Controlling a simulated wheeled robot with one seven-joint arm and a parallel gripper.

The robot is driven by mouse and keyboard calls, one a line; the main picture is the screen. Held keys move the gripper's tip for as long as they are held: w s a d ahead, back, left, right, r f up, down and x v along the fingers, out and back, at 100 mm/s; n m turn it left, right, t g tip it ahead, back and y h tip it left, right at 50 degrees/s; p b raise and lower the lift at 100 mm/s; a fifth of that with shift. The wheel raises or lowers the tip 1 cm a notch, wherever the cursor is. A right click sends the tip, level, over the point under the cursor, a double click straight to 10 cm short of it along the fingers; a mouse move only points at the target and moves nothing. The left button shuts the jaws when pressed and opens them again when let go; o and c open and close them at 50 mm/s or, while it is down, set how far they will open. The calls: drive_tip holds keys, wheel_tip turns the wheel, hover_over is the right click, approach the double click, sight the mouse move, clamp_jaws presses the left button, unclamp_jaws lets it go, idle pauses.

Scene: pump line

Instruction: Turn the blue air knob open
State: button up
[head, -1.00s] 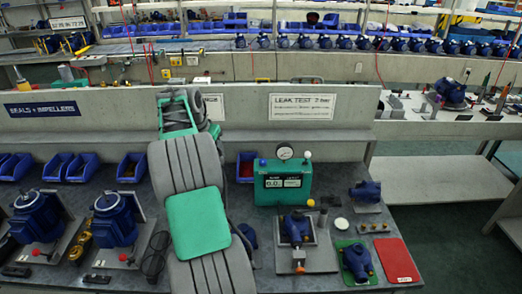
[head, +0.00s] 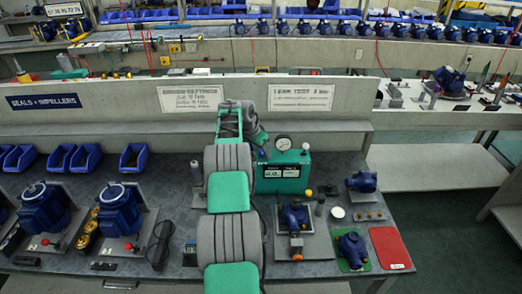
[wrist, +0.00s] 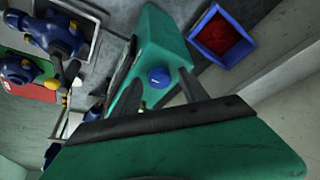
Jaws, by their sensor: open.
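The blue air knob (wrist: 160,77) is a small round cap on the side of the green leak-test box (wrist: 158,40) in the wrist view. My gripper (wrist: 160,72) is open, with one dark finger on each side of the knob; I cannot tell whether either finger touches it. In the head view the green box (head: 285,177) stands on the bench with a round gauge (head: 283,144) on top. The knob is a small blue spot (head: 262,155) at the box's upper left, beside my arm. My fingertips are hidden there.
A blue bin with red contents (wrist: 222,37) lies close to the box in the wrist view. Blue pumps (head: 293,215) stand in front of the box, near a red mat (head: 390,247). Blue motors (head: 119,209) stand on the left. The back panel (head: 140,104) rises behind.

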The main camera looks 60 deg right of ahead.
drive_tip(key=shift+c, duration=0.3)
clamp_jaws()
